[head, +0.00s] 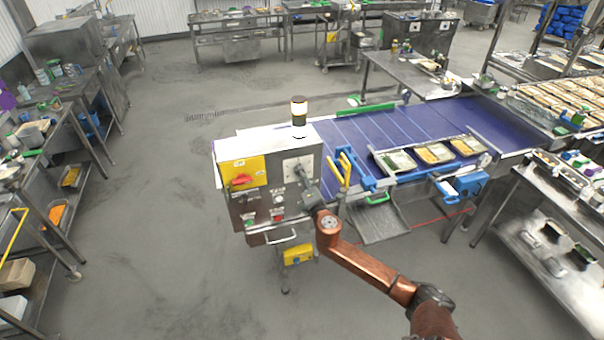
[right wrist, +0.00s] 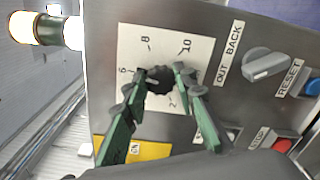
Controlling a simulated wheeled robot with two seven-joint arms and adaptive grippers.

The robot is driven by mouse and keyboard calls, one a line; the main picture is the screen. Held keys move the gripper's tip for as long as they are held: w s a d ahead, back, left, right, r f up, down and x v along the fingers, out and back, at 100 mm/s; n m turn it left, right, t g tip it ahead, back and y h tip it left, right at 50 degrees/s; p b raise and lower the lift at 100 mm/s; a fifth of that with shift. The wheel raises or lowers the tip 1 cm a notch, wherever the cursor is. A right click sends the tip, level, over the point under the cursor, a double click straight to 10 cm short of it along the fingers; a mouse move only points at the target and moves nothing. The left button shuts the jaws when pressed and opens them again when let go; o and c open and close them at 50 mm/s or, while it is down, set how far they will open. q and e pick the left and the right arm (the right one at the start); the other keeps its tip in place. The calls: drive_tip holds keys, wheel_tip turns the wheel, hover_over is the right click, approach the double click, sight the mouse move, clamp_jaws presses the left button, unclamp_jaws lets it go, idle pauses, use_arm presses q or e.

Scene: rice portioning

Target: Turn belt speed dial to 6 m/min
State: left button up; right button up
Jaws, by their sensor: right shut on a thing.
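The belt speed dial (right wrist: 158,82) is a dark knob on a white scale plate (right wrist: 135,45) in the right wrist view. The figures 6, 8, 10 and 2 are readable around it; the dial's pointer cannot be made out. My right gripper (right wrist: 157,77) is shut on the dial, with its green-sided fingers on either side of the knob. In the head view, my right gripper (head: 304,187) is at the front of the grey control box (head: 262,205), over the lower part of the white plate (head: 297,163). My left gripper is not in view.
An out/back selector (right wrist: 266,65), blue reset button (right wrist: 313,87) and red stop button (right wrist: 283,144) sit near the dial. A red switch on a yellow plate (head: 255,166) is left of it. The blue belt (head: 400,130) carries several trays behind the box.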

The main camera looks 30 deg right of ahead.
drive_tip(key=shift+n+p, duration=0.3)
drive_tip(key=shift+n, duration=0.5)
drive_tip(key=shift+f, duration=0.1)
drive_tip(key=o, duration=1.2)
drive_tip(key=shift+c, duration=0.2)
drive_tip(key=v, duration=1.2)
drive_tip(key=shift+d, duration=0.1)
